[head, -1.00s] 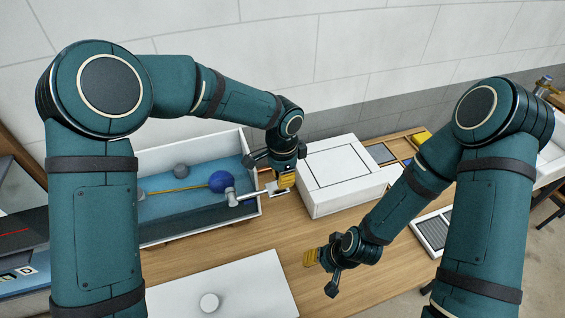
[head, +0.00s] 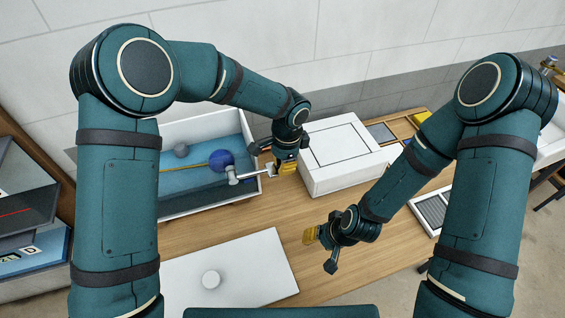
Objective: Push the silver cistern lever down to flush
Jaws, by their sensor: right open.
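The open white cistern (head: 212,205) holds blue water, a blue float ball (head: 221,161) and a smaller grey ball (head: 181,150). The silver lever (head: 251,177) runs from inside the cistern over its right wall, with its outer end to the right. My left gripper (head: 287,167) is at that outer end, pointing down; I cannot tell whether it touches the lever. Its jaw opening is hidden from this angle. My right gripper (head: 312,235) is open and empty above the table, well to the front right of the lever.
A flat white lid (head: 255,258) with a round knob lies in front of the cistern. A white box (head: 345,155) stands close on the right of my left gripper. A grey slatted tray (head: 432,208) sits at the right. Bare wood table (head: 290,218) shows in the middle.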

